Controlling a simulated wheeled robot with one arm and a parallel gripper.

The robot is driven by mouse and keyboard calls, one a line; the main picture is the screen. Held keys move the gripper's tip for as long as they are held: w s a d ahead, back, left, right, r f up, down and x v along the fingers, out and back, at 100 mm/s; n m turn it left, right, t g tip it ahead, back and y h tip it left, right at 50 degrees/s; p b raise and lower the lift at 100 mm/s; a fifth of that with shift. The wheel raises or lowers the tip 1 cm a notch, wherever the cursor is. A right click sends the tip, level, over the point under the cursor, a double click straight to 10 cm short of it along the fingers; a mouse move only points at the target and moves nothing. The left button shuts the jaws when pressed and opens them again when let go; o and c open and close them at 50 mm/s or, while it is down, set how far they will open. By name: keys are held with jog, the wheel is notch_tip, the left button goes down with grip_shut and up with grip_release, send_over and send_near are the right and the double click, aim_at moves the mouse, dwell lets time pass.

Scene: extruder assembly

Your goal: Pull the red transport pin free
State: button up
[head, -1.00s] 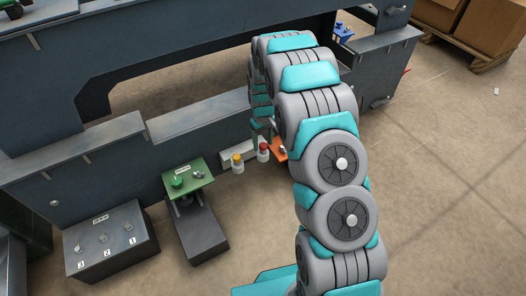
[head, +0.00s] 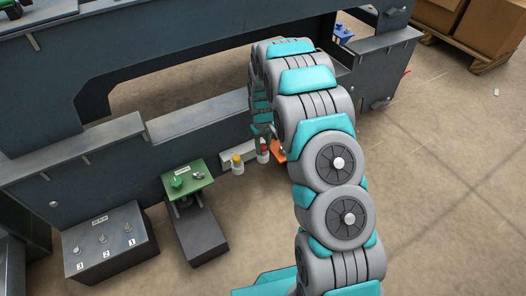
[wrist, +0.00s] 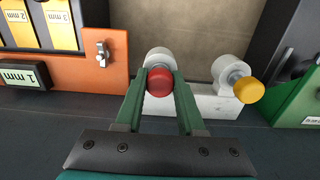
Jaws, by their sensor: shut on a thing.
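The red transport pin (wrist: 159,83) shows its round red head between the fingertips of my gripper (wrist: 160,78) in the wrist view. The green fingers are shut on that head. Behind it is a round, pale metal socket on a white block (wrist: 203,105); how deep the pin sits is hidden by the head. In the head view the red pin (head: 263,146) shows small beside the orange part, partly covered by my gripper.
A yellow-headed pin (wrist: 249,91) sits in the same block to the right. An orange holder (wrist: 85,75) with a "1 mm" label stands left, and a green part (wrist: 300,100) right. In the head view, a green-topped stand (head: 188,178) and numbered box (head: 110,245) stand left.

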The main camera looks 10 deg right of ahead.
grip_shut()
jog(key=shift+r, duration=0.25)
dwell(0.4)
jog(key=shift+r+p, duration=0.6)
jog(key=shift+r, duration=2.85)
